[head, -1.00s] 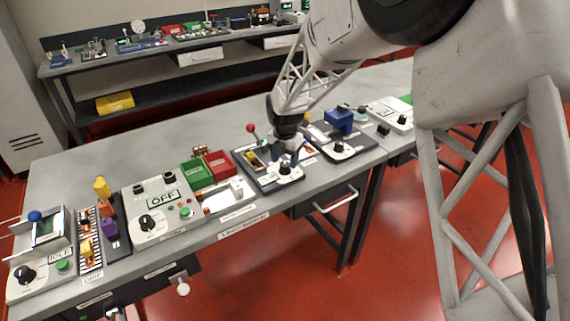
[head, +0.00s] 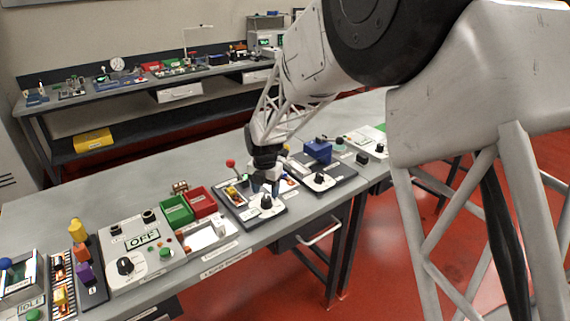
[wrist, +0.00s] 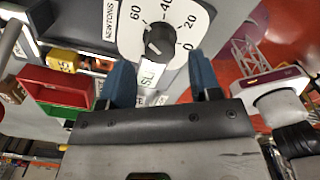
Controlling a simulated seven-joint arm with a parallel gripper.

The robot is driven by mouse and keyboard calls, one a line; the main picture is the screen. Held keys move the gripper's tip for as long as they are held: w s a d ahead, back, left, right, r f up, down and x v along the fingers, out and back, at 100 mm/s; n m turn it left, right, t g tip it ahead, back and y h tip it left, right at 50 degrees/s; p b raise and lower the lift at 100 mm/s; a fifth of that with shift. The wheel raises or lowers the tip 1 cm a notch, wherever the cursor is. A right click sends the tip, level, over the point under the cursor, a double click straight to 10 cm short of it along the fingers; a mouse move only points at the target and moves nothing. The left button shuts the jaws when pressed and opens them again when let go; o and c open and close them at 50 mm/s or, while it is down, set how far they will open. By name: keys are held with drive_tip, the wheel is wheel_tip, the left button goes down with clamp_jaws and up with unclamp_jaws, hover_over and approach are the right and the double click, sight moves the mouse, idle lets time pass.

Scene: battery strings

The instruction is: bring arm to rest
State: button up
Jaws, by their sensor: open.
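My gripper (head: 266,180) hangs over the bench (head: 90,197), above a dark station with a red-knobbed lever (head: 231,165) and a black dial (head: 266,202). In the wrist view my gripper (wrist: 165,85) shows two blue fingers spread apart with nothing between them. Beyond the fingers is a dial marked in newtons (wrist: 159,41). Whether the fingers touch anything on the station cannot be told.
Left of the gripper are a red bin (head: 201,203), a green bin (head: 177,210) and a panel reading OFF (head: 143,238). A blue block device (head: 318,151) stands to the right. A second bench with a yellow bin (head: 93,141) is behind.

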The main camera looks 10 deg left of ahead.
drive_tip(key=s+d+r+m+t, duration=0.1)
drive_tip(key=s+d+r+m, duration=0.65)
drive_tip(key=d, duration=0.35)
drive_tip(key=s+d+r+m, duration=0.7)
drive_tip(key=d+r+m, duration=0.1)
drive_tip(key=d, duration=0.3)
drive_tip(key=s+d+m, duration=0.4)
drive_tip(key=s+m, duration=0.2)
drive_tip(key=s, duration=0.2)
drive_tip(key=s+d+r+m+t, duration=0.1)
drive_tip(key=s+d+m, duration=0.4)
drive_tip(key=s, duration=0.3)
drive_tip(key=s+d+m, duration=0.4)
drive_tip(key=s+m, duration=0.2)
drive_tip(key=s, duration=0.2)
drive_tip(key=shift+s+d+r+m+t, duration=0.15)
drive_tip(key=shift+s+d+m+t, duration=0.15)
drive_tip(key=shift+s+d+m, duration=0.1)
